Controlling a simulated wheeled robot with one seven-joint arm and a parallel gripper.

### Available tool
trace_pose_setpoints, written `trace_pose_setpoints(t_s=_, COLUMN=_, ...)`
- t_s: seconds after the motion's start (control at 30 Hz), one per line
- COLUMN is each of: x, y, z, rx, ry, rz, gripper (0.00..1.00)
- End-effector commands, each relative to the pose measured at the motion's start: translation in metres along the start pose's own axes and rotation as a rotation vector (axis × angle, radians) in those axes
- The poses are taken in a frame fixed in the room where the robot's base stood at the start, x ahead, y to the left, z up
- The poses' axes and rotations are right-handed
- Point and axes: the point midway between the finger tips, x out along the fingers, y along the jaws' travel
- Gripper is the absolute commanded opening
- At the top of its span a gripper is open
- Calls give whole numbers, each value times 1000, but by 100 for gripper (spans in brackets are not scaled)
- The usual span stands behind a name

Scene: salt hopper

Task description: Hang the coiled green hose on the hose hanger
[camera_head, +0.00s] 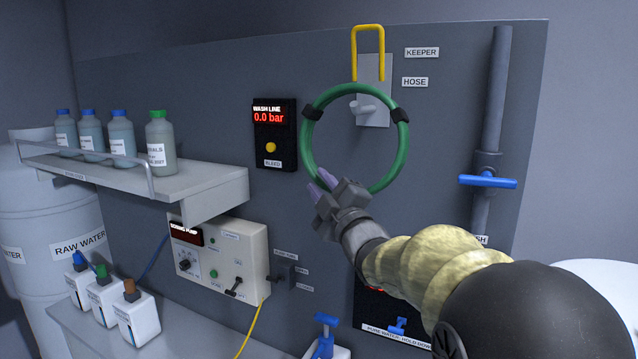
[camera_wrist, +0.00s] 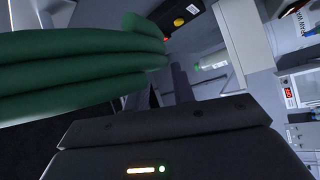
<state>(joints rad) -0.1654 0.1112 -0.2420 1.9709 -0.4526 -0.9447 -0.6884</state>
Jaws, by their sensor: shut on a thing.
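The coiled green hose (camera_head: 306,151) is a ring with two black bands. In the head view it is upright in front of the grey panel. My gripper (camera_head: 325,190) is shut on its lower left part. The hose hanger (camera_head: 364,108) is a light grey peg on a pale plate, and it shows through the upper part of the ring. I cannot tell whether the ring is around the peg or in front of it. The yellow keeper (camera_head: 354,52) stands above the ring. The hose coils (camera_wrist: 80,70) fill the left of the wrist view.
A blue-handled valve (camera_head: 488,181) on a vertical pipe is right of the ring. The wash line display (camera_head: 275,135) is close on its left. A shelf (camera_head: 200,187) with several bottles juts out further left. A pump control box (camera_head: 222,262) sits below.

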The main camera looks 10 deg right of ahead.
Motion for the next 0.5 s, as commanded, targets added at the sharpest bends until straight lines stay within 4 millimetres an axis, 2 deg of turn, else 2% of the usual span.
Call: trace_pose_setpoints(t_s=0.5, x=13, y=7, z=21, rx=-4, ry=-1, rz=4, gripper=0)
